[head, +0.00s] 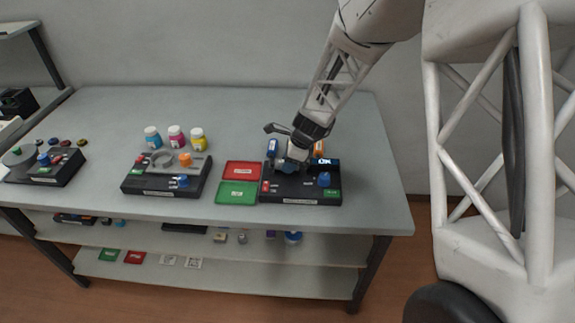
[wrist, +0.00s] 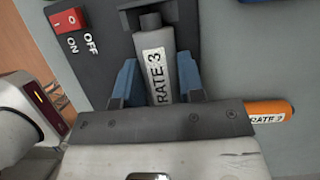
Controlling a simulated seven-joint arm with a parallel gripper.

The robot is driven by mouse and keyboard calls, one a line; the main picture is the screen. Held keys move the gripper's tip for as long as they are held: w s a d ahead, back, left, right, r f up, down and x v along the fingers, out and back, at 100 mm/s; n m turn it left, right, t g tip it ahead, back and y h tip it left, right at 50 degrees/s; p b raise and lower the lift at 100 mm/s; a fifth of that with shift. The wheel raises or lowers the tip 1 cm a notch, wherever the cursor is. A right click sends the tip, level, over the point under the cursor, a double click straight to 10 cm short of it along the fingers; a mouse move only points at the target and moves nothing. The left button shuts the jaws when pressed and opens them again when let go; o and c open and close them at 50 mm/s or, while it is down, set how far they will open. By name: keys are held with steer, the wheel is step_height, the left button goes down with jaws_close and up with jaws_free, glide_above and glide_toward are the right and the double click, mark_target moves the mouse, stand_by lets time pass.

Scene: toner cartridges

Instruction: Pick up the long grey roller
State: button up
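A grey cylinder labelled "RATE 3" (wrist: 157,65), which looks like the grey roller, lies over the dark machine panel in the wrist view. Its far end meets a dark bracket on the panel. My gripper (wrist: 158,75) has its two blue fingers on either side of the cylinder, with thin gaps showing. The near end of the cylinder is hidden behind the gripper body. In the head view my gripper (head: 292,160) is low over the right-hand black machine (head: 300,196) and hides the cylinder.
A red switch (wrist: 68,19) is on the panel. Red (head: 242,163) and green (head: 226,198) trays lie left of the machine, with another machine (head: 150,184) beyond.

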steer(key=c, duration=0.4)
steer(key=shift+r, duration=0.15)
steer(key=shift+r, duration=1.45)
steer(key=shift+s+d+r, duration=0.1)
steer(key=shift+s+r, duration=0.1)
steer(key=shift+s, duration=0.1)
steer(key=s+d, duration=0.1)
steer(key=s, duration=0.4)
steer(key=s+d+r, duration=0.1)
steer(key=s+d, duration=0.1)
steer(key=s, duration=0.2)
steer(key=s+d, duration=0.2)
steer(key=s, duration=0.3)
steer(key=shift+s+r, duration=0.2)
steer(key=shift+s, duration=0.1)
steer(key=shift+a, duration=0.1)
